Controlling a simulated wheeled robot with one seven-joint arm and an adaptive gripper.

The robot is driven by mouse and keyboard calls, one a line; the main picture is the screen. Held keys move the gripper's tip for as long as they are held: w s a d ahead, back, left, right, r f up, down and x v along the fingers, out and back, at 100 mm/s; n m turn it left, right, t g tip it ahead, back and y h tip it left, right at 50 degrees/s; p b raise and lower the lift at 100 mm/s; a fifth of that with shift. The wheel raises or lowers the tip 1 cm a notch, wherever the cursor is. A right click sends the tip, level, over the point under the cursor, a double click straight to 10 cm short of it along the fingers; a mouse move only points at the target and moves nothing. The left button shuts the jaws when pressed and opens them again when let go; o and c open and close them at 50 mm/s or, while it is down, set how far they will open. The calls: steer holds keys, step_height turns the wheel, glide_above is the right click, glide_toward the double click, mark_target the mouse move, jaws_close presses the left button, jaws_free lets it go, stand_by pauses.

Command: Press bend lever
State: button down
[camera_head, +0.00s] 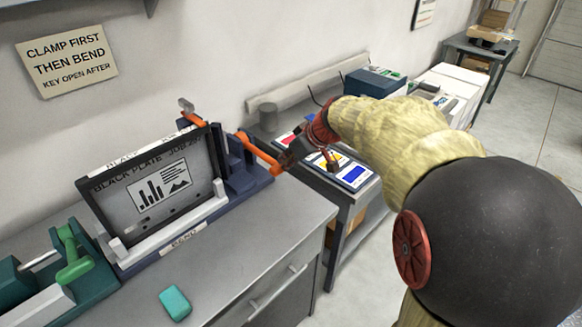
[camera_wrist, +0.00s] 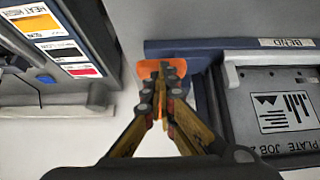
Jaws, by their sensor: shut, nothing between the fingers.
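The bending unit, labelled BEND, stands on the grey cabinet with a black plate (camera_head: 150,185) upright in its frame. An orange lever (camera_head: 258,151) sticks out from the unit's right side, its end at my gripper (camera_head: 287,160). In the wrist view, my gripper (camera_wrist: 161,72) is shut and empty. The orange lever end (camera_wrist: 147,68) shows just behind the fingertips; I cannot tell whether they touch it. The plate (camera_wrist: 285,110) also shows there at the right. A second orange bar (camera_head: 193,121) with a grey knob sits at the plate frame's top.
A green-handled unit (camera_head: 72,255) stands at the left. A teal block (camera_head: 175,302) lies on the cabinet top (camera_head: 245,245). Right of the lever, beyond a gap, a lower table holds a panel with coloured patches (camera_head: 354,175). A wall sign (camera_head: 66,56) reads CLAMP FIRST THEN BEND.

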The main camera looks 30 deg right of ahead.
steer(key=s+d+r+p, duration=0.1)
steer(key=s+r, duration=0.4)
steer(key=s, duration=0.3)
steer(key=shift+d+r+p, duration=0.3)
steer(key=shift+d+p, duration=0.05)
steer(key=shift+s, duration=0.1)
steer(key=s+a+f+m+g+h, duration=0.1)
steer(key=s+a+f+m+g, duration=0.15)
steer(key=s, duration=0.25)
steer(key=s+a+f+m+g, duration=0.1)
steer(key=s+a+f+m, duration=0.1)
steer(key=s+a+m, duration=0.25)
steer(key=s+a+r+n+t, duration=0.2)
steer(key=s+a+n, duration=0.2)
steer(key=a, duration=0.9)
steer(key=s, duration=0.3)
steer(key=shift+r+n, duration=0.25)
steer(key=shift+n, duration=0.15)
